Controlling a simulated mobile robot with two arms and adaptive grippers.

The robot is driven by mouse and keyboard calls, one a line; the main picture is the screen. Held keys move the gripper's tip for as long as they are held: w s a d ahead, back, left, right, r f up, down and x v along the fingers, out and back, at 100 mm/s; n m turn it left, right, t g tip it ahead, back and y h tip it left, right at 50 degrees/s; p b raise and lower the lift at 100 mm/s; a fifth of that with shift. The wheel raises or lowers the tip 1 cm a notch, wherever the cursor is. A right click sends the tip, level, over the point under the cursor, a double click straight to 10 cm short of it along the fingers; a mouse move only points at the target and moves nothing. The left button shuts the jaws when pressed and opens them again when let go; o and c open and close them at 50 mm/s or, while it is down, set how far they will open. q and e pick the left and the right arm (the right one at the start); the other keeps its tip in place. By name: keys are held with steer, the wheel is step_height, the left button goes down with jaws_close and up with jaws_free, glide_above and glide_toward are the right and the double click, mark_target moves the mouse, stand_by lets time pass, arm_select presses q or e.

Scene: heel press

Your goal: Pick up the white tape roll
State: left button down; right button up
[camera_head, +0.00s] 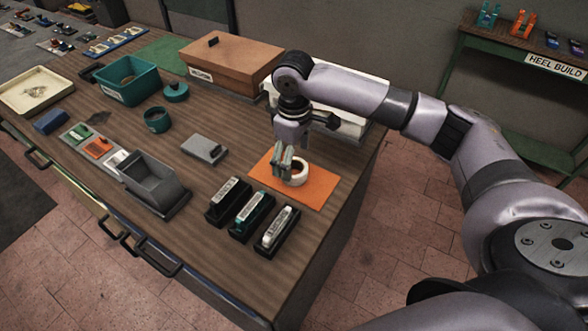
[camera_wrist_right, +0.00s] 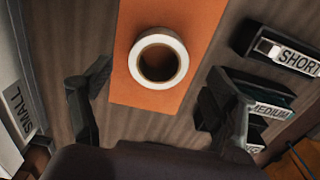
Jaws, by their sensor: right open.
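The white tape roll (camera_head: 303,176) lies flat on the orange mat (camera_head: 318,195) near the right part of the table. In the right wrist view the roll (camera_wrist_right: 137,68) shows as a white ring with a brown inside, lying on the mat (camera_wrist_right: 130,93). My right gripper (camera_head: 284,163) points down over the mat, just above the roll, and hides part of it in the head view. In the wrist view its fingers (camera_wrist_right: 158,80) are spread wide, with the roll between and beyond them, and nothing is held. My left gripper is out of view.
Black holders with labelled tools (camera_head: 250,218) stand in front of the mat. A grey box (camera_head: 150,178) and a small grey block (camera_head: 205,149) are to the left. A brown box (camera_head: 232,68) and a white box (camera_head: 345,126) stand behind.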

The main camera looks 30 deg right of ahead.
mark_target(294, 168)
step_height(294, 168, down, 4)
steer(key=shift+d+f+p, duration=0.1)
steer(key=shift+f+p, duration=0.1)
steer(key=shift+p, duration=0.2)
steer(key=shift+c, duration=0.2)
steer(key=c, duration=1.2)
